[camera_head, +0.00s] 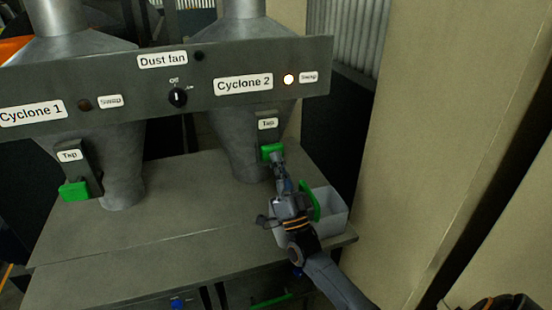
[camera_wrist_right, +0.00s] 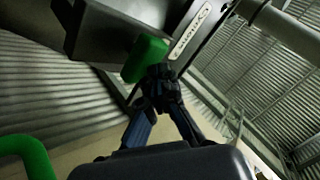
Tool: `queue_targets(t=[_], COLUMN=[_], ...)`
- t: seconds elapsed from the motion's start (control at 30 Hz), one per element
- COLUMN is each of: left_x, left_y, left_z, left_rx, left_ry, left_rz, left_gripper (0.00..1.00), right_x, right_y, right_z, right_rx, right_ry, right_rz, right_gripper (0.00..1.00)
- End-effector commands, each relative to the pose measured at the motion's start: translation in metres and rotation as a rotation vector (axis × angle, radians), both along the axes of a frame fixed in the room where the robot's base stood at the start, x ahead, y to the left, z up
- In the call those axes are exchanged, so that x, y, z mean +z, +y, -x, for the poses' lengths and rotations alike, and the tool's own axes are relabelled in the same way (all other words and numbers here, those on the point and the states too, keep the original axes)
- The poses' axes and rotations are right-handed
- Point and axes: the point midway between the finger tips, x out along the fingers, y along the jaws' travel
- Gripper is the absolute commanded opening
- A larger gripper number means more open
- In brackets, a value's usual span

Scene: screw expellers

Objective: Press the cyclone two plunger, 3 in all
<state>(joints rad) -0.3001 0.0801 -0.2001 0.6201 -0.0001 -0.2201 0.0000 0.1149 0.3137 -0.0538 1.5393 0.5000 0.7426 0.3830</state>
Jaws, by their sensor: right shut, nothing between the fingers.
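The Cyclone 2 plunger is a green block (camera_head: 272,151) under the "Tap" label (camera_head: 268,123) on the front of the right-hand cyclone (camera_head: 231,140). It also shows as a green block in the right wrist view (camera_wrist_right: 146,58). My right gripper (camera_head: 278,160) is shut and empty, with its fingertips right at the lower front of this green block. In the right wrist view the closed fingertips (camera_wrist_right: 160,72) overlap the block's lower edge; I cannot tell whether they press on it. The Cyclone 2 lamp (camera_head: 288,79) glows. My left gripper is not in view.
A grey bin (camera_head: 335,212) with a green handle stands beside my right wrist. The Cyclone 1 green plunger (camera_head: 74,191) is at the left. A dust fan knob (camera_head: 177,98) sits on the panel. A beige wall (camera_head: 430,120) bounds the right. The bench's middle is clear.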

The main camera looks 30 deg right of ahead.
Motion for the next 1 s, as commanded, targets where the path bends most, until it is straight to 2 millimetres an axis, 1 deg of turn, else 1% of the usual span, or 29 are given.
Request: queue_targets(t=[0.43, 0.9, 1.0], left_x=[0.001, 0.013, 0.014], left_y=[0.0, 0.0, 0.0], left_z=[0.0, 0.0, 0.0], left_rx=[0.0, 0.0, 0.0], left_ry=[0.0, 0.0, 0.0], left_rz=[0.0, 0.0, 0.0], left_gripper=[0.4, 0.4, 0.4], right_x=[0.0, 0.0, 0.0], right_y=[0.0, 0.007, 0.007], right_z=[0.001, 0.027, 0.03], right_rx=[0.0, 0.0, -0.001], right_ry=[0.001, 0.0, 0.001], right_rz=[0.0, -0.001, -0.001], right_gripper=[0.0, 0.0, 0.0])
